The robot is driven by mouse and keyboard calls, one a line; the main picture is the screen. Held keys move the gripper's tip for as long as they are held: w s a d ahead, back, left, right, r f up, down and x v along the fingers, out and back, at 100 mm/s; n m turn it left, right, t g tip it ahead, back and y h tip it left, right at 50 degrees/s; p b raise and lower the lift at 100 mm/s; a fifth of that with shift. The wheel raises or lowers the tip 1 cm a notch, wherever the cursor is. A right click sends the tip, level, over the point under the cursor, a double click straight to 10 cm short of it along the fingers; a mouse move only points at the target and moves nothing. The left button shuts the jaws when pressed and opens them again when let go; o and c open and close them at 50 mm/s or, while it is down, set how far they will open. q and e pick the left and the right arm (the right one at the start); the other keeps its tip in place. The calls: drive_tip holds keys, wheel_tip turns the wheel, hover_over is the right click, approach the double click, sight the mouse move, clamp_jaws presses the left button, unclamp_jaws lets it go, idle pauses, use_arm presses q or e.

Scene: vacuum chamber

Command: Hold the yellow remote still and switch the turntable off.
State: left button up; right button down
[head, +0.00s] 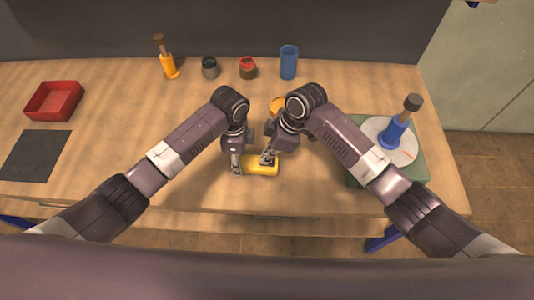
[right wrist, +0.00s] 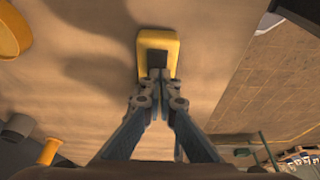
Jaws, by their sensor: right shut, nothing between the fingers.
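The yellow remote (head: 262,169) lies on the wooden table near its front edge. In the right wrist view the remote (right wrist: 144,40) shows a dark area on its top. My right gripper (head: 266,160) is shut and empty, its tips at the remote's top; the wrist view shows the closed tips (right wrist: 158,74) over the dark area. Whether they touch is unclear. My left gripper (head: 238,168) is at the remote's left end; its grip is hard to make out. The turntable (head: 421,165) stands at the right, a green base with a pale, red-marked disc, partly behind my right arm.
A blue vessel with a brown top (head: 394,134) stands on the disc. Along the back are an orange-yellow item (head: 169,67), two small jars (head: 210,68) and a blue cup (head: 289,62). A red tray (head: 54,100) and dark mat (head: 36,155) lie left. A yellow-orange object (head: 276,104) is behind my right gripper.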

drive_tip(key=shift+f, duration=0.1)
drive_tip(key=shift+a+f, duration=0.1)
drive_tip(key=shift+f, duration=0.1)
